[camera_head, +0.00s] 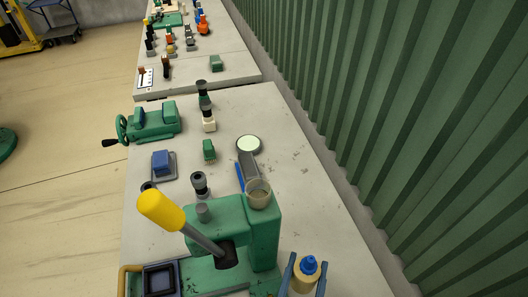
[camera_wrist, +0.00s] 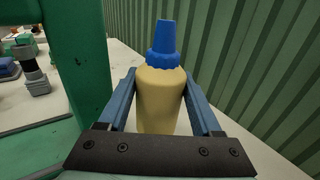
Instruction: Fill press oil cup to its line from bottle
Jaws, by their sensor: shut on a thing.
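The green press (camera_head: 232,235) with its yellow-knobbed lever (camera_head: 165,212) stands at the front of the bench. Its oil cup (camera_head: 258,193) is a small clear cup on top of the press; I cannot make out its line or its level. The yellow oil bottle (camera_wrist: 160,95) with a blue nozzle cap is upright between my fingers. In the head view the bottle (camera_head: 305,275) is to the right of the press, lower in the picture than the cup. My gripper (camera_wrist: 163,104) is shut on the bottle. The bottle's base is hidden.
A corrugated green wall (camera_head: 400,100) runs along the right. Bare bench (camera_head: 315,200) lies between.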

